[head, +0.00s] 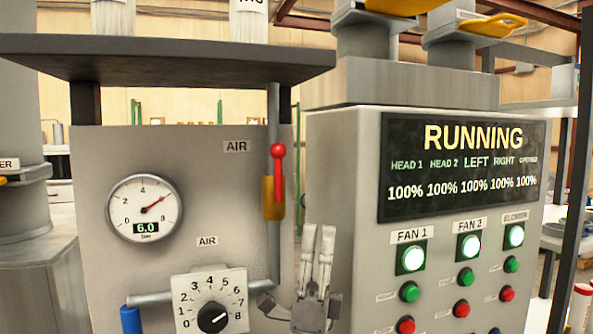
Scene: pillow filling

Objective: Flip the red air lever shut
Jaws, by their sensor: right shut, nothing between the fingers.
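The red air lever (279,172) stands upright on the vertical grey pipe, its round knob at the top and a brass valve body (273,205) below. The AIR label (236,146) is to its left. My right gripper (318,232) points upward, to the right of and below the lever, apart from it in the picture. Its two pale fingers are together with nothing between them. The pressure gauge (145,207) reads 6.0. My left gripper is not in view.
A numbered dial (211,301) sits below the gauge, near the horizontal pipe (150,298). The control cabinet (345,200) stands close on the right, with a display (461,166) reading RUNNING and several lit buttons. A dark shelf (170,59) overhangs the panel.

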